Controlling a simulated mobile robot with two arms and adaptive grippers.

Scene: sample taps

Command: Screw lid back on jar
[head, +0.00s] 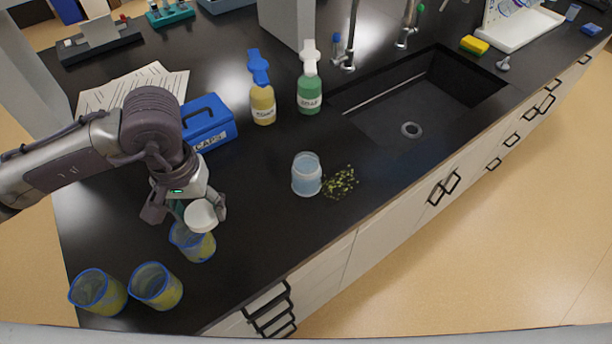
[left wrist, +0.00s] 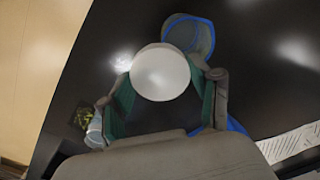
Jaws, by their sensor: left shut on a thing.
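My left gripper (head: 186,213) is shut on a white round lid (head: 201,216), which is held above the counter, over a blue-rimmed beaker. In the left wrist view the lid (left wrist: 160,72) sits between the two green-padded fingers (left wrist: 162,98). A clear, bluish jar (head: 307,176) stands upright and open on the black counter, to the right of the gripper and apart from it. The jar also shows partly in the left wrist view (left wrist: 95,132), at lower left. My right gripper is not in view.
Blue-rimmed beakers with yellowish contents (head: 197,248) (head: 156,288) (head: 98,293) stand at front left. Green bits (head: 341,182) lie beside the jar. A blue caps box (head: 208,128), yellow bottle (head: 263,104) and green soap bottle (head: 310,95) stand behind. The sink (head: 420,105) is at right.

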